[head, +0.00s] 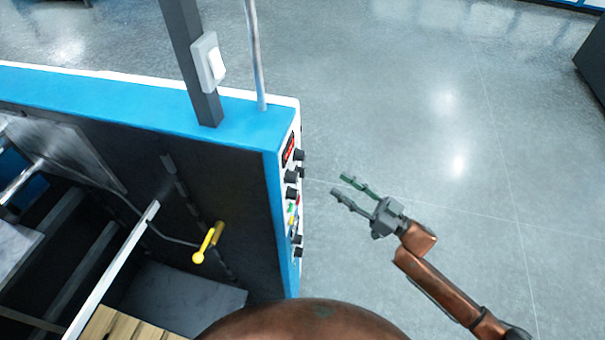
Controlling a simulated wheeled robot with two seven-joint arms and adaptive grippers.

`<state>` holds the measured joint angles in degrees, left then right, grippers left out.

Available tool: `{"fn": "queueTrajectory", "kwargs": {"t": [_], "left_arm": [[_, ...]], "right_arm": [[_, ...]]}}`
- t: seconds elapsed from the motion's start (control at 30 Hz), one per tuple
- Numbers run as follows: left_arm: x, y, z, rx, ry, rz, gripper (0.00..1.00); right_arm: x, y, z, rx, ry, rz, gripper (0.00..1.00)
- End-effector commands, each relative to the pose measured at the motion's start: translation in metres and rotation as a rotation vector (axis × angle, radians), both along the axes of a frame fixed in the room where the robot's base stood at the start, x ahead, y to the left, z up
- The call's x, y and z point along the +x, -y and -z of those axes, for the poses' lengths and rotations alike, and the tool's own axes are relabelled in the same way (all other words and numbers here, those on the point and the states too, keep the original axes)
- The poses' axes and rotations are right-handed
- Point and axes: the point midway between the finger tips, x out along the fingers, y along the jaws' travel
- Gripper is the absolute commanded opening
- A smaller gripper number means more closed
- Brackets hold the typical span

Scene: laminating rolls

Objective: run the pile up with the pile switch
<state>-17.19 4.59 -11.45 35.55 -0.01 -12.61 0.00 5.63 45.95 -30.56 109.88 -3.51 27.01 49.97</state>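A control panel (297,180) on the end of the blue and dark machine is seen edge-on, with a red display, several black knobs and small coloured buttons. A white rocker switch (216,63) in a pale housing is on a dark upright post above the machine. I cannot tell from labels which control is the pile switch. My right gripper (338,186) is to the right of the panel, fingers apart and empty, pointing towards it with a gap between. A slatted wooden surface (122,326) shows at the bottom left; no pile is clear on it. My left gripper is out of view.
A yellow-handled lever (208,243) is on the machine's dark inner side. A thin metal pole (256,55) rises beside the post. The grey floor (470,130) to the right is open, with a dark cabinet (592,62) at the far right edge.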

Motion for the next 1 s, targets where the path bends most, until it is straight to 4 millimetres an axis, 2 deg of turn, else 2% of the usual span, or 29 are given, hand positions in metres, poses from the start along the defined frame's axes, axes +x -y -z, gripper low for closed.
{"fn": "queueTrajectory", "kwargs": {"t": [0.03, 0.1, 0.2, 0.3, 0.47, 0.8, 1.0], "left_arm": [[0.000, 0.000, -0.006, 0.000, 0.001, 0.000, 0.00], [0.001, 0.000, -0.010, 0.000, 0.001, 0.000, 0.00], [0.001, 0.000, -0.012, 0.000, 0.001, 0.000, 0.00], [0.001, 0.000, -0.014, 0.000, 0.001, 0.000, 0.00], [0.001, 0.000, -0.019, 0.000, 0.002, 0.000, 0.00], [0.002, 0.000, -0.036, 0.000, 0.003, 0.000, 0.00], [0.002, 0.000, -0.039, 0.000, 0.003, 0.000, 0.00]], "right_arm": [[-0.023, -0.017, -0.036, 0.018, 0.030, -0.082, 0.38], [-0.051, -0.033, -0.068, 0.043, 0.053, -0.176, 0.38], [-0.080, -0.047, -0.096, 0.065, 0.069, -0.267, 0.38], [-0.094, -0.054, -0.108, 0.074, 0.076, -0.311, 0.38], [-0.093, -0.068, -0.118, 0.079, 0.079, -0.319, 0.38], [-0.080, -0.113, -0.136, 0.078, 0.079, -0.315, 0.38], [-0.077, -0.123, -0.139, 0.076, 0.077, -0.314, 0.38]]}}
